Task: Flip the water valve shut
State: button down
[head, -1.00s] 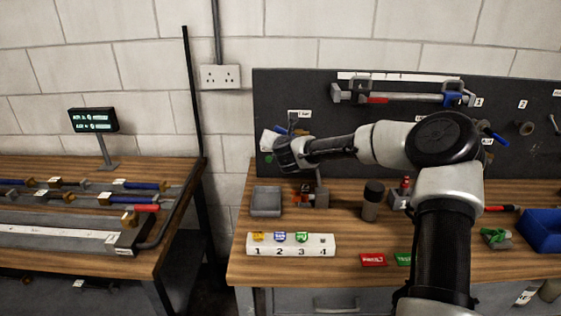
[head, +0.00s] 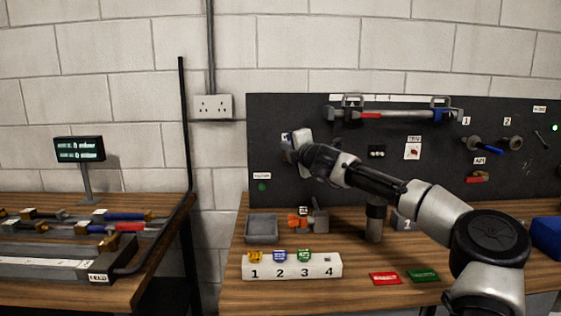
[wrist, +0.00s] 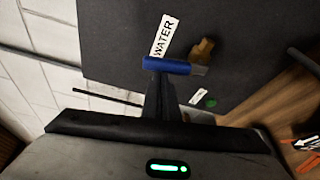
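The water valve shows in the wrist view with a blue lever handle (wrist: 168,66) and a brass body (wrist: 203,50) on the dark panel. A white WATER label (wrist: 163,35) is beside it. The handle lies roughly crosswise in that view. My gripper (wrist: 157,72) has its dark fingers close together, with their tips at the blue handle. Contact is not certain, and the handle does not appear clasped between the fingers. In the head view my gripper (head: 289,150) is at the panel's left part and hides most of the valve.
The dark panel (head: 400,170) carries a long clamp-like bar (head: 390,114) and several fittings. On the bench below are a grey tray (head: 261,229), a numbered white block (head: 292,267), a dark cylinder (head: 375,218), a red card (head: 385,278) and a green card (head: 423,275).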

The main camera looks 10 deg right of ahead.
jog(key=shift+s+d+r+b, duration=0.15)
jog(key=shift+d+r+b, duration=0.2)
jog(key=shift+d, duration=0.45)
dwell(0.4)
